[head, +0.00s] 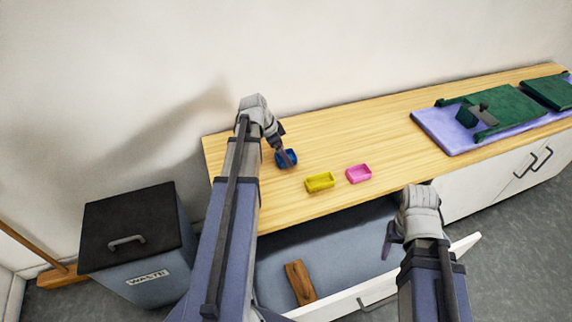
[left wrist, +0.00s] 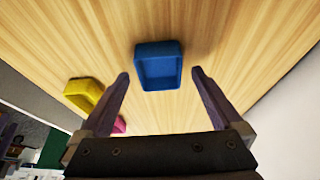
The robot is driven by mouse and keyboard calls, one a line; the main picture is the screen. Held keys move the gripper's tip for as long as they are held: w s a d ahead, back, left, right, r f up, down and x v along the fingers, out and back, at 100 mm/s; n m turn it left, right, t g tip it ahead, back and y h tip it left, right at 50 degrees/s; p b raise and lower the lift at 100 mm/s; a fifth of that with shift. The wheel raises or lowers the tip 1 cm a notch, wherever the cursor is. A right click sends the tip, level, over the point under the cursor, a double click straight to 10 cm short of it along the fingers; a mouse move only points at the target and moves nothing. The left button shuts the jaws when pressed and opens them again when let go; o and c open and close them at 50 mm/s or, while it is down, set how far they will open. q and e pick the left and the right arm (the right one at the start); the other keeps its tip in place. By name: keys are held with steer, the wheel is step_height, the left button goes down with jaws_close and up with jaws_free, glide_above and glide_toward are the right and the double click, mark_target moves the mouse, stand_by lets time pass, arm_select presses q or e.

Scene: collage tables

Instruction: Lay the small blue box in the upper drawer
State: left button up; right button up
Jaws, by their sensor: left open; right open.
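The small blue box (head: 281,157) is an open-topped tray on the wooden counter, near its left end. My left gripper (head: 288,159) is at the blue box and partly covers it in the head view. In the left wrist view the blue box (left wrist: 158,66) lies ahead of and between the two open fingertips (left wrist: 160,75), apart from both. The upper drawer (head: 330,250) is pulled out below the counter, with a brown wooden piece (head: 299,283) in it. My right gripper (head: 390,240) is open and empty above the drawer's right part.
A yellow box (head: 320,182) and a pink box (head: 358,173) stand on the counter to the right of the blue one. A purple mat (head: 440,130) with green items lies farther right. A waste bin (head: 140,245) stands at the left.

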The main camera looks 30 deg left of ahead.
arm_select(q)
steer(key=shift+w+d+f, duration=0.1)
steer(key=shift+w+f, duration=0.05)
steer(key=shift+f, duration=0.4)
steer(key=shift+r, duration=0.1)
arm_select(e)
steer(key=shift+f, duration=0.45)
arm_select(q)
steer(key=c, duration=1.5)
step_height(320, 180, up, 10)
steer(key=p, duration=1)
arm_select(e)
step_height(320, 180, up, 10)
